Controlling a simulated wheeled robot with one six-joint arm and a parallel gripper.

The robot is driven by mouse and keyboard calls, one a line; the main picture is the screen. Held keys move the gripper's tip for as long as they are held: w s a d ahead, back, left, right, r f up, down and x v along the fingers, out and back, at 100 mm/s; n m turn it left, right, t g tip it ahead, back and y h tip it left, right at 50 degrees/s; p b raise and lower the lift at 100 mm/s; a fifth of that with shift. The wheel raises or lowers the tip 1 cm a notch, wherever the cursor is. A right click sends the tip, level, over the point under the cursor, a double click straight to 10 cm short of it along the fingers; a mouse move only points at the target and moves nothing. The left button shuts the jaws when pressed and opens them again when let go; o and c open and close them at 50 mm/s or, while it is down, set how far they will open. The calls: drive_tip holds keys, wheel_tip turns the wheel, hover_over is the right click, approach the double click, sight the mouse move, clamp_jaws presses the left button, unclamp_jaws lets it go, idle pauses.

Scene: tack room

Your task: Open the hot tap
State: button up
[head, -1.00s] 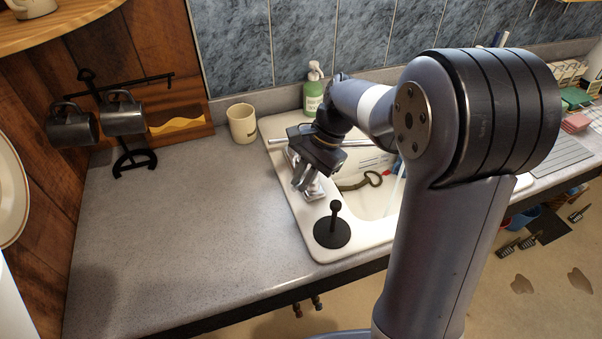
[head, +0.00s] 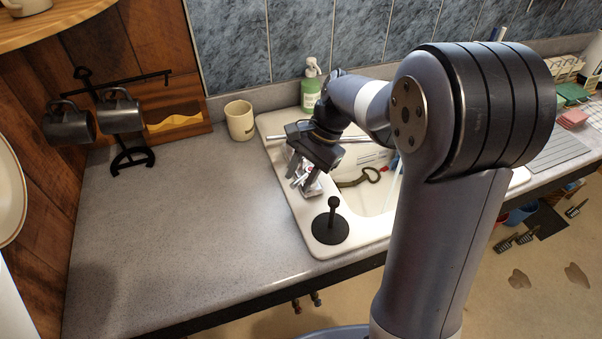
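The white sink (head: 290,202) is set in the grey counter. My gripper (head: 300,187) hangs over its left rim, pointing down. Its two fingers show a gap between them. A pale metal tap fitting (head: 314,188) with a small red mark shows right beside and below the fingers. My gripper hides much of it, and I cannot tell whether the fingers touch it. A long metal bar (head: 274,138) sticks out to the left behind my gripper.
A black round-based piece with a knob (head: 331,226) stands on the sink's front-left corner. A cream mug (head: 240,121) and a green soap bottle (head: 311,90) stand behind. A black rack (head: 132,160) holds dark mugs. The left counter is clear.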

drive_tip(key=v, duration=1)
drive_tip(key=shift+d+r+b, duration=0.2)
drive_tip(key=shift+r+b, duration=0.1)
drive_tip(key=shift+r, duration=0.05)
drive_tip(key=shift+f, duration=0.1)
drive_tip(key=x, duration=1)
drive_tip(key=shift+a+f+p, duration=0.1)
drive_tip(key=shift+a+p, duration=0.05)
drive_tip(key=shift+p, duration=0.15)
drive_tip(key=shift+a+f, duration=0.1)
drive_tip(key=shift+f, duration=0.15)
drive_tip(key=shift+r, duration=0.1)
drive_tip(key=shift+m, duration=0.3)
